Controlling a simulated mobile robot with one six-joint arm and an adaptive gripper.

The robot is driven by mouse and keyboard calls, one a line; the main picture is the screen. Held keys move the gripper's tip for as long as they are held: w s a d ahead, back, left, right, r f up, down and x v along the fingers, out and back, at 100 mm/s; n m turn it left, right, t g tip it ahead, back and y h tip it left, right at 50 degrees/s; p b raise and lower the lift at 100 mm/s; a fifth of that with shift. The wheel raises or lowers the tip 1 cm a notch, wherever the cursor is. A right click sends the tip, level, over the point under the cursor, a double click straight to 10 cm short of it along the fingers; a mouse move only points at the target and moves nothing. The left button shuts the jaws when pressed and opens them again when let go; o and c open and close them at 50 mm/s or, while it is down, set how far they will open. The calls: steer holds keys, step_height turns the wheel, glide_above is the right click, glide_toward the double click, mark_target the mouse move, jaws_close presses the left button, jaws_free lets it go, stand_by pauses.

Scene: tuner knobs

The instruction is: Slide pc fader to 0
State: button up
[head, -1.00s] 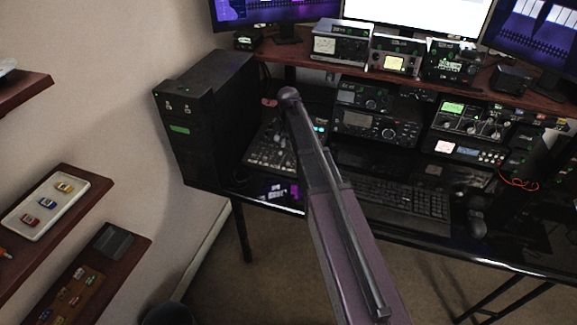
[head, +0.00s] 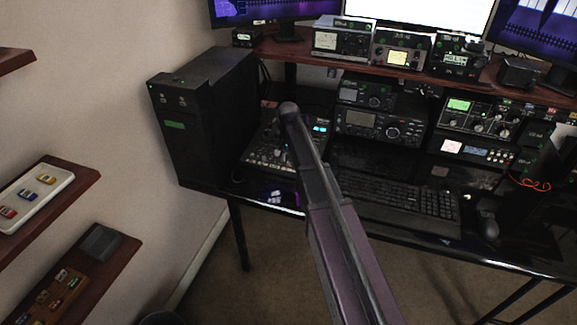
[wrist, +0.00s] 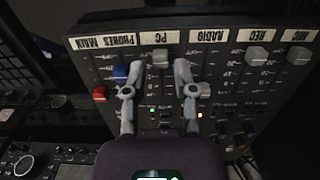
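The mixer panel (wrist: 222,80) fills the middle of the wrist view, with its labels upside down. The grey PC fader cap (wrist: 160,57) sits just below the PC label (wrist: 160,38), at the label end of its slot. My gripper (wrist: 157,69) is open, its two fingers on either side of the PC fader's column and the cap between the tips. I cannot tell whether a finger touches the cap. In the head view the mixer (head: 268,158) stands on the desk beside the black tower, and my arm hides the gripper.
A blue cap (wrist: 120,72) and a red cap (wrist: 99,94) are left of the fingers. Grey caps under REC (wrist: 257,56) and MIC (wrist: 298,55) are to the right. The black tower (head: 205,115), radios (head: 380,127) and keyboard (head: 400,200) surround the mixer.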

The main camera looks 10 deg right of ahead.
steer(key=shift+f+b, duration=0.55)
steer(key=shift+f, duration=0.25)
jaws_close()
